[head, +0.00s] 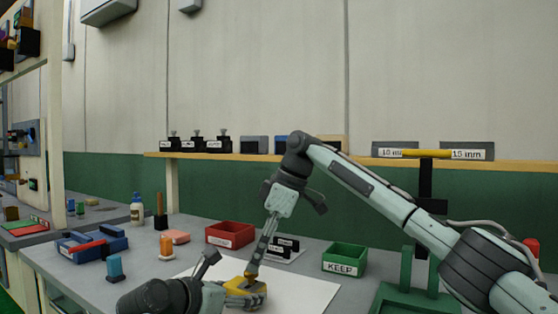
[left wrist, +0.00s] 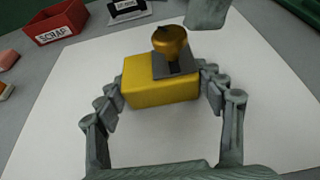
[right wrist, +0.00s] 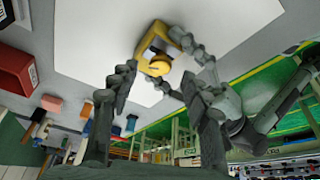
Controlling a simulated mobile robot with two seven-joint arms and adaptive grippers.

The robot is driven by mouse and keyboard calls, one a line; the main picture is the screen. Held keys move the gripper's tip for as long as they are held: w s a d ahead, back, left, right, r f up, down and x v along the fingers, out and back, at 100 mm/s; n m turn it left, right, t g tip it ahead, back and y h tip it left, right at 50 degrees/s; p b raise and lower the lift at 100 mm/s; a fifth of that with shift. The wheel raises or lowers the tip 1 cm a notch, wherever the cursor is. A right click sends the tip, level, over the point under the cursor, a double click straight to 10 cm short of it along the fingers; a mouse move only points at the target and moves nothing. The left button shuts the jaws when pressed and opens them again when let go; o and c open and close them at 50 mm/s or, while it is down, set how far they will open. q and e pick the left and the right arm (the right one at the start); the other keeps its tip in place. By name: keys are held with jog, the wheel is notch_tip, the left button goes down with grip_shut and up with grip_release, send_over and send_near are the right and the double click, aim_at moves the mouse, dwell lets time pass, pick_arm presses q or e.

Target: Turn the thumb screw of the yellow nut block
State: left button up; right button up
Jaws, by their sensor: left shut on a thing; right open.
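The yellow nut block (head: 247,287) is low in the head view, over the white sheet. My left gripper (head: 240,289) is shut on it; in the left wrist view the fingers press the two sides of the block (left wrist: 160,91). The thumb screw (left wrist: 170,40) is a rounded golden knob standing on the block, by a dark grey slotted piece (left wrist: 175,65). My right gripper (head: 254,268) points down from above. In the right wrist view its open fingers (right wrist: 158,76) lie either side of the knob (right wrist: 157,67); contact cannot be told.
A red SCRAP box (head: 230,234) and a green KEEP box (head: 345,258) stand behind the white sheet (head: 305,291). A black labelled holder (head: 284,246) stands between them. A blue tray (head: 92,243), bottle and small blocks are at left. A green stand (head: 415,295) is at right.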

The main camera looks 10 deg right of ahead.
jog(key=w+v, duration=0.1)
jog(key=v, duration=0.9)
jog(key=w+d+r+m+t+h, duration=0.2)
jog(key=w+r+m+t+h, duration=0.1)
jog(key=w+r+t, duration=0.9)
jog(key=shift+w+r+t, duration=0.4)
jog(key=shift+w+r, duration=1.15)
jog(key=shift+w, duration=0.25)
